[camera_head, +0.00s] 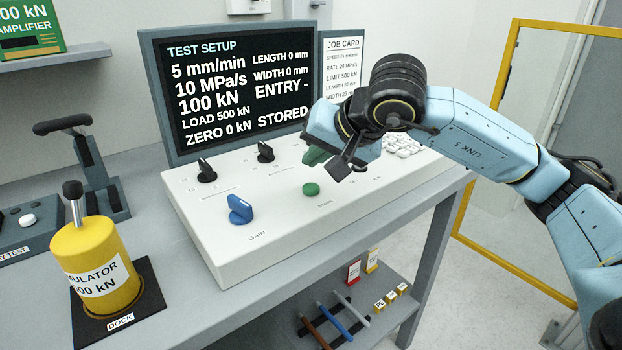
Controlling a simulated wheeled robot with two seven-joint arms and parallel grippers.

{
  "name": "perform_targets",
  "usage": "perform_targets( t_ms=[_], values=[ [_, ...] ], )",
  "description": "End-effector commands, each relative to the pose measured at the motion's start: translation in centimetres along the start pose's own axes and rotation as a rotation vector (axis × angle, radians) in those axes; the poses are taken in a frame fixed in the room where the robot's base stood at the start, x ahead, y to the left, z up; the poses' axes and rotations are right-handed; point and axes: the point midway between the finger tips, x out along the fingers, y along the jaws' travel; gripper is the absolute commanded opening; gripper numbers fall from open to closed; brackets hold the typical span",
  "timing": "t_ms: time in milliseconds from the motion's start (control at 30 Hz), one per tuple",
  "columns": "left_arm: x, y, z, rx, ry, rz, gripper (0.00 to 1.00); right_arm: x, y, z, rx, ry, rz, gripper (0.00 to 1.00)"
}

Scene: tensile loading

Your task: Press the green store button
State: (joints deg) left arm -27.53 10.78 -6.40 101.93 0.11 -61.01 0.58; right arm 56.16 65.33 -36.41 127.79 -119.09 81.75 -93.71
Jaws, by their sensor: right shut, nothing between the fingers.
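My right gripper (338,172) is shut and empty. It hangs over the console just right of and behind the green button in the picture, apart from it. A second dark green piece (316,155) shows beside the gripper, partly hidden by it. The screen (235,85) behind the console reads "TEST SETUP" and ends with "STORED". My left gripper is not in view.
A blue gain knob (240,209) and black knobs (264,152) stand on the console left of the gripper. White keys (402,146) lie to its right. A yellow simulator cylinder (98,262) stands on a dock at the front left. A lower shelf holds rods.

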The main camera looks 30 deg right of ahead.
Motion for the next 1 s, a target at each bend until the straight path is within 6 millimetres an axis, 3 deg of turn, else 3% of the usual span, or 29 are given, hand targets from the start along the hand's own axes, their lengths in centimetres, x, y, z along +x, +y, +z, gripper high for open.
perform_targets(
  t_ms=[233, 1000],
  values=[
    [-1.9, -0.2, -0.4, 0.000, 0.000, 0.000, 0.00, -1.8, -1.4, -1.3, 0.000, -0.001, -0.001, 0.00],
    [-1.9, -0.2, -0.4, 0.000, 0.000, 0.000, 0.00, -1.8, -1.3, -1.3, 0.000, -0.001, 0.000, 0.00]
  ],
)
